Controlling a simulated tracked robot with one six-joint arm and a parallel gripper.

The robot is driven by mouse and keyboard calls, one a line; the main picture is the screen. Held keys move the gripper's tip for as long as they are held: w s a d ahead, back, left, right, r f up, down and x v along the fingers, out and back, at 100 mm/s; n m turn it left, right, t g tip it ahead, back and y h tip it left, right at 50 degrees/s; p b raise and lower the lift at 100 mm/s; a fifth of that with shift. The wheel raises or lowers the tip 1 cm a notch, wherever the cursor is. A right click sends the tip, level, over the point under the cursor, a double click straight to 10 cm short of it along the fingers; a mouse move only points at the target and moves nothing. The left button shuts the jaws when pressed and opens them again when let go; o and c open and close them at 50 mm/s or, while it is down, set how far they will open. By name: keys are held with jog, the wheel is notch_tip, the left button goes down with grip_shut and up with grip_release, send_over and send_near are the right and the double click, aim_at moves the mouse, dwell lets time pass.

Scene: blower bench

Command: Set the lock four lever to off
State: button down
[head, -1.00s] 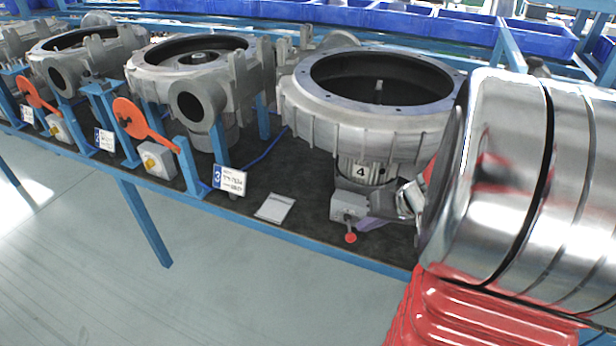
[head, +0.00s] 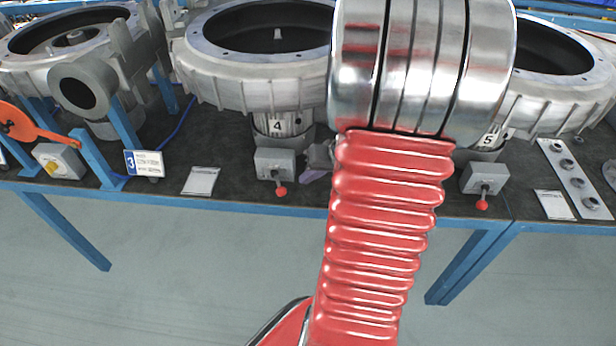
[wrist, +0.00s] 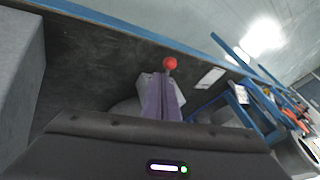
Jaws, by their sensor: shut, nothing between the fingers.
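The lock four lever is a short lever with a red ball knob (head: 281,191) on a grey box (head: 275,163), below the blower marked 4. In the head view the lever points down, with the knob just below the box. My gripper (head: 317,164) is just right of that box, partly hidden behind my arm. In the wrist view its purple fingers (wrist: 162,98) are shut with nothing between them. The red knob (wrist: 170,63) shows just beyond the fingertips, and the fingers cover part of the grey box (wrist: 147,84). I cannot tell whether they touch.
A similar grey box with a red-knobbed lever (head: 482,204) stands right, under blower 5. A white card (head: 201,181) lies on the dark bench. The floor in front is clear.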

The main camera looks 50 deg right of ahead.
aim_at(279, 185)
jog(key=shift+x, duration=3.95)
